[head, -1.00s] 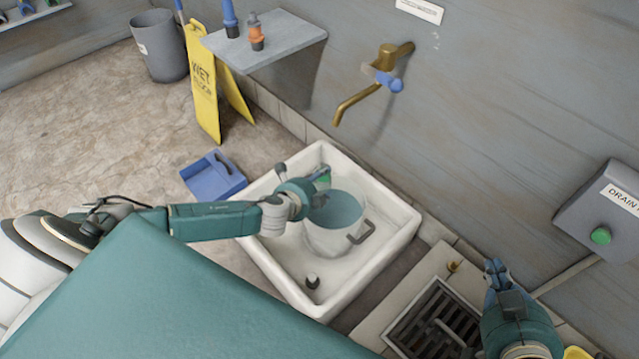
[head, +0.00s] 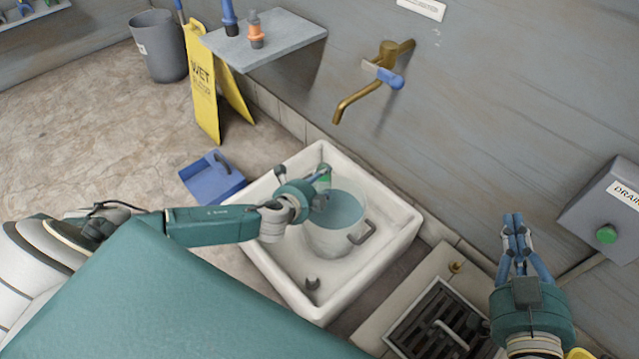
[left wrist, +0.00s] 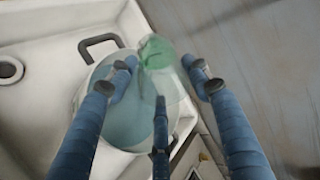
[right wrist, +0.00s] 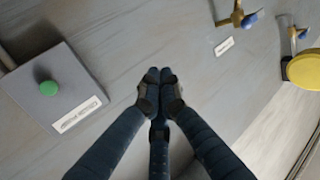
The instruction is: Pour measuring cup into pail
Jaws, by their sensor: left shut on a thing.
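My left gripper (head: 318,190) is shut on the clear measuring cup (left wrist: 165,85), above the pail. Green liquid shows in the cup in the left wrist view and as a green patch (head: 323,178) in the head view; the gripper hides much of the cup. The translucent pail (head: 322,240) stands upright in the white basin, with bluish contents and a dark grey handle. It also shows in the left wrist view (left wrist: 108,125), below the fingers. I cannot tell whether liquid is flowing. My right gripper (head: 514,222) is shut and empty over the floor drain, near the wall.
The white basin (head: 265,262) sits on the floor below a brass tap (head: 360,98) with a blue handle. A grey wall shelf (head: 275,40) holds bottles. A blue dustpan (head: 212,178) and yellow wet-floor sign (head: 203,95) stand left. A grey box with a green button (head: 606,234) is at right.

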